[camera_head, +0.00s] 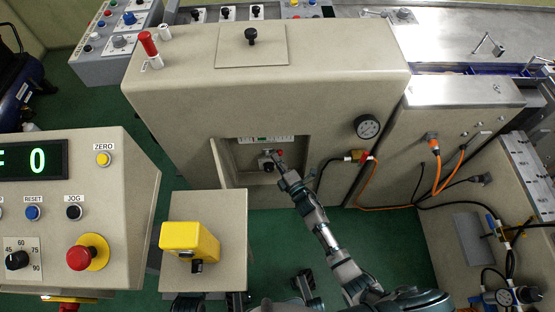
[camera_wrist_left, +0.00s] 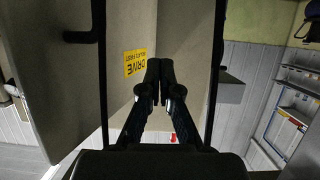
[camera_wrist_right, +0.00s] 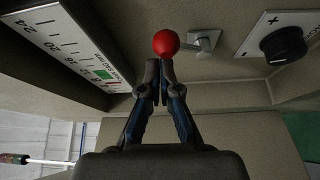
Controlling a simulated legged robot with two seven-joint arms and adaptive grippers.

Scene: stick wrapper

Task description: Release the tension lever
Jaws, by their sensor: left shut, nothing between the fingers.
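The tension lever shows as a red ball knob (camera_wrist_right: 166,43) beside a small metal bracket (camera_wrist_right: 203,40) in the right wrist view. In the head view the red knob (camera_head: 281,153) is inside the open recess of the machine's front. My right gripper (camera_wrist_right: 159,82) is shut, with its fingertips just below the knob in the picture; I cannot tell whether they touch it. My right gripper (camera_head: 279,167) reaches into the recess in the head view. My left gripper (camera_wrist_left: 160,77) is shut and empty, in front of a beige cabinet with a yellow DRIVE label (camera_wrist_left: 135,63).
An open door (camera_head: 221,165) stands at the recess's left. A pressure gauge (camera_head: 367,126) and orange cables (camera_head: 437,180) are to the right. A control console (camera_head: 75,205) stands at left.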

